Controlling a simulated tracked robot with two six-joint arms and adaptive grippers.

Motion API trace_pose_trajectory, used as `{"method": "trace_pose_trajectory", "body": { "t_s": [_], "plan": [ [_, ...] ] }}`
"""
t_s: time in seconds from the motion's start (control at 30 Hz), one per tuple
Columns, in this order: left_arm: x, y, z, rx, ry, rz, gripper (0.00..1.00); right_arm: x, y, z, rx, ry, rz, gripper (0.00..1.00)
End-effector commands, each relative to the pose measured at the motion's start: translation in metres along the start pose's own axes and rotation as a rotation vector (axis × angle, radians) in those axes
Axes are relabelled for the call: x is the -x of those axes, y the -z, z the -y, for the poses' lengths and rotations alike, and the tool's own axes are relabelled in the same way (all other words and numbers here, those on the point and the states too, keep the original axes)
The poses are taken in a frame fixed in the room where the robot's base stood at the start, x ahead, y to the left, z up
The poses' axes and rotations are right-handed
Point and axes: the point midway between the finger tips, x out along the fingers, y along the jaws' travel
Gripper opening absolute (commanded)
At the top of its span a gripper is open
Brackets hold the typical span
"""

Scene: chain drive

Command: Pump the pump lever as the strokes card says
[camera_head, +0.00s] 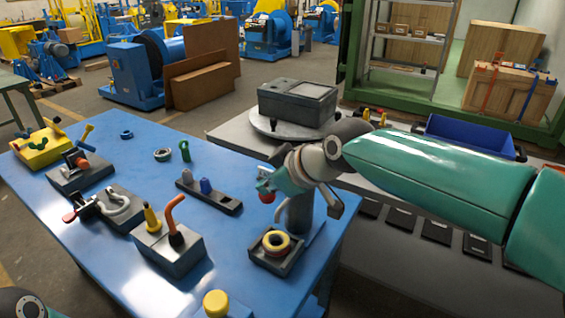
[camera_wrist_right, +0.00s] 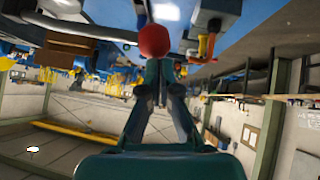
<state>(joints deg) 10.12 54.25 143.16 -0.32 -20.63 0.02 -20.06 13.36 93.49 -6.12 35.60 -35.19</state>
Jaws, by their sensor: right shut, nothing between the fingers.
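The pump lever's red ball knob (camera_head: 267,197) shows beside a dark grey upright cylinder (camera_head: 298,214) at the right edge of the blue table. My right gripper (camera_head: 264,185) is just above the knob, with its fingers shut and empty. In the right wrist view the red knob (camera_wrist_right: 153,40) is straight beyond the shut fingertips (camera_wrist_right: 158,68); I cannot tell whether they touch. A grey rod (camera_wrist_right: 95,30) runs to the knob there. My wrist hides part of the pump in the head view. I cannot make out a strokes card. My left gripper is not in view.
A tray with a yellow ring (camera_head: 276,243) stands close in front of the pump. A dark block with pegs (camera_head: 209,195) and a grey block with an orange hook (camera_head: 170,244) lie to the left. Behind are a grey box (camera_head: 297,100) and a blue bin (camera_head: 468,137).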

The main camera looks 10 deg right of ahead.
Motion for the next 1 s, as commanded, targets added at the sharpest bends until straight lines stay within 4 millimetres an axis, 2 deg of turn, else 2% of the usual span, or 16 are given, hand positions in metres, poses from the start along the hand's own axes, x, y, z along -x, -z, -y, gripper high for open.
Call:
{"method": "trace_pose_trajectory", "body": {
  "t_s": [0.03, 0.13, 0.63, 0.77, 1.0],
  "plan": [
    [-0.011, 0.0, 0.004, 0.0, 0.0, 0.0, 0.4, -0.008, -0.007, 0.005, 0.001, 0.002, 0.0, 0.0],
    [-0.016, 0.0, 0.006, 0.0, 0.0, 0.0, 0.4, -0.012, -0.011, 0.009, 0.002, 0.004, 0.002, 0.0],
    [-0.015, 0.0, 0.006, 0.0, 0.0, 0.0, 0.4, -0.015, -0.014, 0.012, 0.0, 0.014, 0.014, 0.0],
    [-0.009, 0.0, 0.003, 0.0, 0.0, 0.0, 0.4, -0.007, -0.006, 0.012, 0.001, 0.011, 0.01, 0.0],
    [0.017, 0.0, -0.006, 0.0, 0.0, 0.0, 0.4, 0.026, 0.029, 0.012, 0.004, -0.005, -0.013, 0.0]
  ]
}}
